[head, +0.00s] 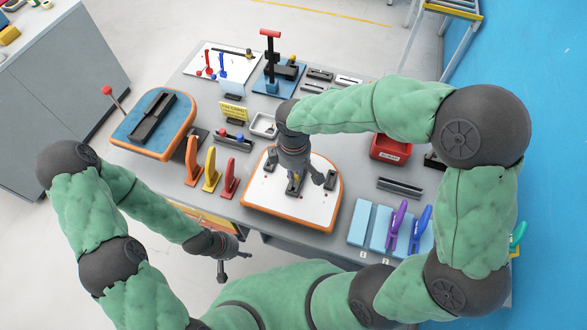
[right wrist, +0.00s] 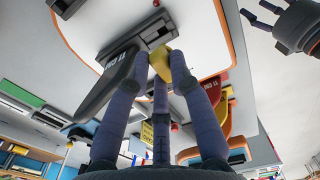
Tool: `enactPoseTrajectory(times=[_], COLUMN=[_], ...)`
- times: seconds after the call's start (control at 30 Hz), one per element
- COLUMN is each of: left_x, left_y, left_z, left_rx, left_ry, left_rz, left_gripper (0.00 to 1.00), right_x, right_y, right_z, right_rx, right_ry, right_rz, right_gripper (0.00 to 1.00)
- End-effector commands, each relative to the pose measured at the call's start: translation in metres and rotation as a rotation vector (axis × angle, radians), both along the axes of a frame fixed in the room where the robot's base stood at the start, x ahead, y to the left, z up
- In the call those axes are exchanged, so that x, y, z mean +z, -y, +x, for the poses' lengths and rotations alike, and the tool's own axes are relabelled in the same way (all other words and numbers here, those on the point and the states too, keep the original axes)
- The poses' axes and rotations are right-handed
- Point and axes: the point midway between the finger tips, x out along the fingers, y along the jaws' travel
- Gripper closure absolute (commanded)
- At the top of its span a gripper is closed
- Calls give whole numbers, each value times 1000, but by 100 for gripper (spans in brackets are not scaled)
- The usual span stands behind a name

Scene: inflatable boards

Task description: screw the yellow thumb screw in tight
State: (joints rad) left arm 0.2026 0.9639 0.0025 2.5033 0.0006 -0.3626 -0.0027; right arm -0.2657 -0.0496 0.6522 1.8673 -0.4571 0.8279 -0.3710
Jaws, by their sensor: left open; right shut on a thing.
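The yellow thumb screw (right wrist: 161,63) sits at a dark grey fixture (right wrist: 128,64) on the white board with an orange rim (head: 318,209). My right gripper (right wrist: 160,70) is shut on the thumb screw, its fingers around it. In the head view the right gripper (head: 295,181) reaches down over the middle of the board and hides much of the fixture. Whether the screw is fully seated cannot be seen. My left gripper (head: 230,262) is open and empty, low in front of the table edge, away from the board; it also shows in the right wrist view (right wrist: 285,22).
Red, yellow and orange upright tools (head: 210,170) stand left of the board. A blue board (head: 135,133) lies further left. A red bin (head: 390,147) is behind right. Blue pads with purple and blue tools (head: 380,228) lie at the right.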

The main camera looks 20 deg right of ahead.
Motion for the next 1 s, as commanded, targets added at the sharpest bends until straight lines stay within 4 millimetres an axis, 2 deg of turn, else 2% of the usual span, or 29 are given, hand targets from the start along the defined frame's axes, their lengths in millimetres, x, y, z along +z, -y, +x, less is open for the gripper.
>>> enactPoseTrajectory(times=[0.1,0.3,1.0], left_x=[-9,-15,-12], left_y=[0,0,0], left_z=[0,0,0], left_rx=[0,0,0], left_ry=[0,0,0], left_rz=[0,0,0], left_gripper=[49,49,49], right_x=[-13,-21,-21], right_y=[0,0,0], right_z=[0,0,0], right_rx=[0,0,0], right_ry=[0,1,0], right_rz=[0,-1,0], right_gripper=[92,92,92])
